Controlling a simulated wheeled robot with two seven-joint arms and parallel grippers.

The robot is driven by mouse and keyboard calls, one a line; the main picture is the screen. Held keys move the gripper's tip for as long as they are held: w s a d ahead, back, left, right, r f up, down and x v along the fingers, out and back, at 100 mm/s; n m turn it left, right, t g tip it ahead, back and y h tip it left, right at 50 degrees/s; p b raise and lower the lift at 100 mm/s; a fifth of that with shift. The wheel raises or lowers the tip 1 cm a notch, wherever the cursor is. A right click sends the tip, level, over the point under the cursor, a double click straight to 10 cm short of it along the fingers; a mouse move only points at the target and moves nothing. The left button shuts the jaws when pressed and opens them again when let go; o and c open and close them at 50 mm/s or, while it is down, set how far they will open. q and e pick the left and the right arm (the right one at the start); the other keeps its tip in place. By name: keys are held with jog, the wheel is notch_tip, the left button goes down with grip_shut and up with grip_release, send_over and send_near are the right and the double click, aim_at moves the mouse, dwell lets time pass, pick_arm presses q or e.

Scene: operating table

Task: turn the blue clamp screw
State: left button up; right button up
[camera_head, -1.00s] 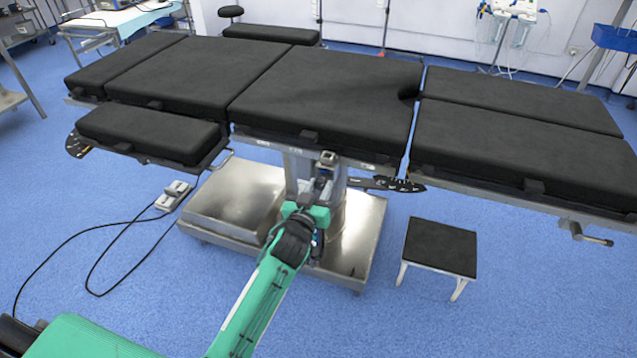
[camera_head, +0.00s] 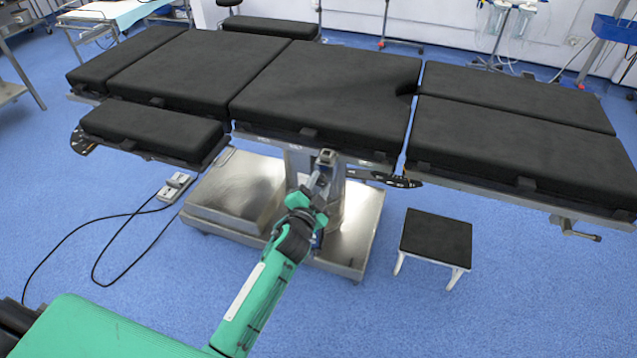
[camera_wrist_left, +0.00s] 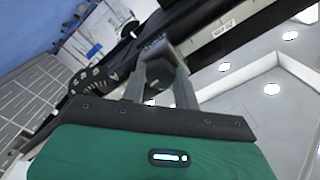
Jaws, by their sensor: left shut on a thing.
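A dark grey clamp (camera_head: 327,158) sits on the side rail of the operating table, below the middle cushion. My left gripper (camera_head: 321,176) reaches up to it from below, tilted, with its fingers at the clamp's lower part. In the left wrist view the two grey fingers (camera_wrist_left: 161,90) close around a small grey part under the clamp (camera_wrist_left: 157,48). I take this part for the clamp screw; no blue shows on it, and the fingers hide most of it. My right gripper is in neither view.
The black-cushioned operating table (camera_head: 320,95) spans the view above my arm. Its metal base (camera_head: 235,200) stands close behind the gripper. A black-topped footstool (camera_head: 436,240) is at right, a pedal (camera_head: 174,187) with cables at left. Blue floor is open around them.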

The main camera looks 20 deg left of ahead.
pick_arm(q)
jog(key=m, duration=0.4)
jog(key=shift+m, duration=0.3)
jog(key=shift+m+p, duration=0.35)
jog(key=shift+m, duration=0.55)
jog(key=m, duration=0.4)
jog(key=shift+m, duration=0.3)
jog(key=shift+m+p, duration=0.4)
jog(key=shift+m, duration=1.4)
jog(key=shift+m+p, duration=0.3)
jog(key=shift+m, duration=1.1)
jog(key=m+p, duration=0.2)
jog(key=m, duration=0.1)
jog(key=shift+f+m, duration=0.1)
jog(key=shift+m, duration=1.2)
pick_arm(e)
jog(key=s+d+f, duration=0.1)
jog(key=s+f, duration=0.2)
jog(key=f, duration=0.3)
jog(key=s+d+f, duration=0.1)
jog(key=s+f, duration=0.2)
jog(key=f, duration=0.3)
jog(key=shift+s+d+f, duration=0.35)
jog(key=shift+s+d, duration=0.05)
